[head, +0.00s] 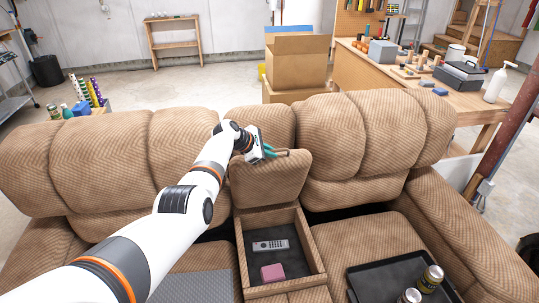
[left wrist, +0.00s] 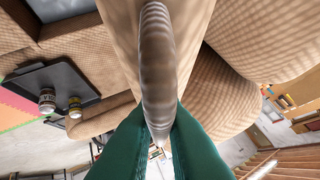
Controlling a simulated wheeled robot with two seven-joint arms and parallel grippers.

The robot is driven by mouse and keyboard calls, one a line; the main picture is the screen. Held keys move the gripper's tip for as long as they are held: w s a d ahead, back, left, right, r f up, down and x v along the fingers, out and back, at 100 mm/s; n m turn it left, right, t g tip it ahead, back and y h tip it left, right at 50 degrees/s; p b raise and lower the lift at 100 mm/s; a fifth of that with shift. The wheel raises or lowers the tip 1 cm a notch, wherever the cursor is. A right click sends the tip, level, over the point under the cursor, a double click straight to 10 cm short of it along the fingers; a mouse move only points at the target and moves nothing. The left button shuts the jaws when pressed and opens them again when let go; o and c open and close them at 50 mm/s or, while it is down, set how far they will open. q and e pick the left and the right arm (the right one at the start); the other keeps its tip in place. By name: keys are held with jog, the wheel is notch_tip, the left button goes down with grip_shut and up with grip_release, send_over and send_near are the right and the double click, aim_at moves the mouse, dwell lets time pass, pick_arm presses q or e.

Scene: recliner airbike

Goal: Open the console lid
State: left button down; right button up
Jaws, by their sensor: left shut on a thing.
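The brown fabric console lid (head: 268,182) stands raised, roughly upright, at the back of the console (head: 315,262) between the sofa seats. The open compartment shows a grey remote (head: 270,245) and a pink block (head: 272,272). My left gripper (head: 270,152) is at the lid's top edge, its green fingers shut on the lid's handle (head: 284,152). My right gripper is not in view.
A black tray (head: 365,283) with two cans lies on the right seat. Sofa backrests (head: 375,140) flank the lid. Cardboard boxes (head: 298,62) and a cluttered workbench (head: 345,68) stand behind the sofa.

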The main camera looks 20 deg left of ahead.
pick_arm(q)
jog(key=c, duration=1.5)
grip_release()
jog(key=shift+s+a+r+p, duration=0.2)
jog(key=shift+s+r+p, duration=0.05)
jog(key=shift+r+p, duration=0.15)
jog(key=shift+p+v, duration=0.7)
jog(key=shift+v, duration=0.3)
jog(key=v, duration=0.9)
jog(key=shift+f, duration=0.15)
